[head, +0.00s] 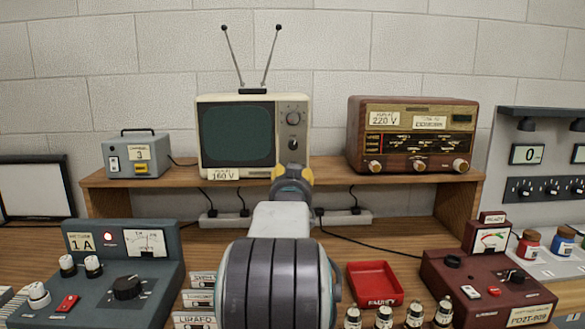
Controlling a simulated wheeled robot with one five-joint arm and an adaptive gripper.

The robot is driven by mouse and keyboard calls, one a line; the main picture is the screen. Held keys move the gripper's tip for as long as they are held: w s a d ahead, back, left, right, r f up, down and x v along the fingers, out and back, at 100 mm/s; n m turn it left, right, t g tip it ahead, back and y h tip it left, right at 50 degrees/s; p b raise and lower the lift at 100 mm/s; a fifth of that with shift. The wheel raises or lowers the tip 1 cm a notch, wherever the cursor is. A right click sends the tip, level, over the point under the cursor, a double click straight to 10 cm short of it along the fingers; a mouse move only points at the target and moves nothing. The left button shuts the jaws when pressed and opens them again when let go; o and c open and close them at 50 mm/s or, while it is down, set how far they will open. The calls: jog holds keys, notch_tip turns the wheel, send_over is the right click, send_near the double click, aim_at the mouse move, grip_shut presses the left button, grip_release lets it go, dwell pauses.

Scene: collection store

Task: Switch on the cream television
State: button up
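The cream television (203,135) stands on the wooden shelf in the head view, with two antenna rods on top. Its screen (236,134) is dark. A label reading 160 V is at its lower front edge. Two dark round knobs, an upper one (293,121) and a lower one (293,145), sit on the panel right of the screen. My gripper (292,172), with yellow parts at its sides, is in front of the television's lower right, just below the lower knob in the picture. My arm hides its fingertips, so I cannot tell its opening or whether it touches.
A grey box (118,157) with a switch stands left of the television. A brown radio (362,130) labelled 220 V stands right. A power strip (345,217) with cables lies under the shelf (420,184). Instrument consoles, a red tray (374,300) and small bottles crowd the lower table.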

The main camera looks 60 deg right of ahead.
jog(key=w+d+m+p, duration=0.2)
jog(key=w+d+m, duration=0.1)
jog(key=d, duration=0.3)
jog(key=shift+w+d+r+m, duration=0.15)
jog(key=shift+r+m, duration=0.05)
jog(key=shift+m, duration=0.2)
jog(key=shift+o, duration=0.3)
grip_shut()
dwell(0.5)
